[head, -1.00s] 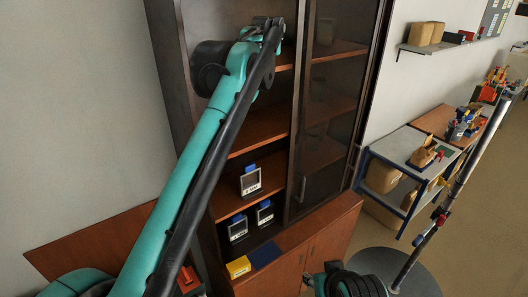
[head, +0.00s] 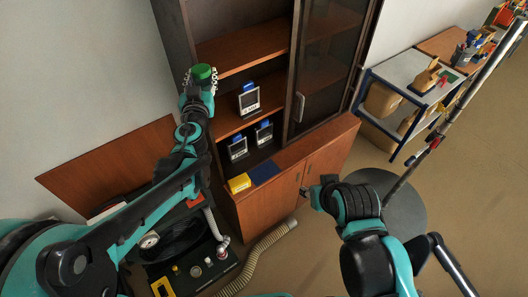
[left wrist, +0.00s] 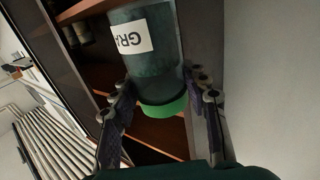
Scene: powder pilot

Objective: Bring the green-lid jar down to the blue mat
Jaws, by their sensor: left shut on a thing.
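The green-lid jar (head: 203,72) is in my left gripper (head: 199,84), in front of the left side of the cabinet; in the head view mostly its lid shows. In the left wrist view the dark jar body (left wrist: 150,75) bears a white label reading "GRA", and the green lid (left wrist: 163,116) lies between the two fingers of the gripper (left wrist: 163,98). The blue mat (head: 265,171) lies bare on the cabinet's lower ledge, below and right of the jar. My right gripper (head: 311,192) is low, in front of the cabinet doors; its fingers are too small to read.
A yellow block (head: 239,184) sits just left of the mat. Blue-topped labelled containers (head: 249,100) stand on the shelves above it. The glass door (head: 325,80) covers the cabinet's right side. A machine with a hose (head: 258,255) stands on the floor below.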

